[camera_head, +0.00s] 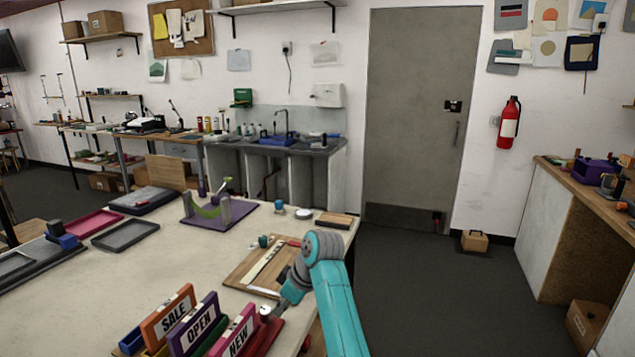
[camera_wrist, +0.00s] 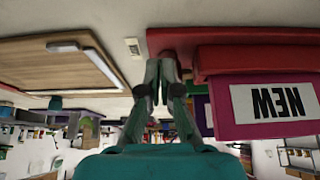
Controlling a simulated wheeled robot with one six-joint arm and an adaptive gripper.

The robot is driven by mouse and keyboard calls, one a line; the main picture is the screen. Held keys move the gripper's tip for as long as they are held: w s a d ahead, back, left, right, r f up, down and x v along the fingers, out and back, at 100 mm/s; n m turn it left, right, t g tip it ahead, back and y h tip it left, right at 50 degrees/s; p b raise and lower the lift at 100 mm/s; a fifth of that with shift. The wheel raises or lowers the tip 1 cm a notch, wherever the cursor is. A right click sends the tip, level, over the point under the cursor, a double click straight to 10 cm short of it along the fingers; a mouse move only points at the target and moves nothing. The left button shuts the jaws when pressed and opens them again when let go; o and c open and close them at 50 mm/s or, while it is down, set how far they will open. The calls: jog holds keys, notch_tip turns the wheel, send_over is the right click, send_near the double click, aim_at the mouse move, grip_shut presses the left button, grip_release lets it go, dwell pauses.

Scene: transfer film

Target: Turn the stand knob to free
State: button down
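A purple stand (camera_head: 235,212) with a green curved arm (camera_head: 208,210) sits at the far side of the table, with a small dark purple knob-like piece (camera_head: 202,188) at its top. No marking for free is readable. My gripper (camera_head: 272,313) is low at the near side of the table, beside the red base of the pink NEW sign (camera_head: 238,335) and well apart from the purple stand. In the wrist view, my gripper (camera_wrist: 163,65) has its fingers together, their tips close to the red base (camera_wrist: 195,55); contact is unclear. The NEW sign (camera_wrist: 268,102) shows upside down there.
SALE (camera_head: 172,315) and OPEN (camera_head: 193,327) signs stand left of the NEW sign. A wooden board (camera_head: 250,272) with a pale strip lies beyond my gripper. Trays (camera_head: 125,235) lie at left. The tabletop between the trays and signs is clear.

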jog(key=shift+d, duration=0.15)
jog(key=shift+d, duration=0.15)
notch_tip(320, 180, up, 6)
dwell(0.7)
jog(key=shift+d, duration=0.1)
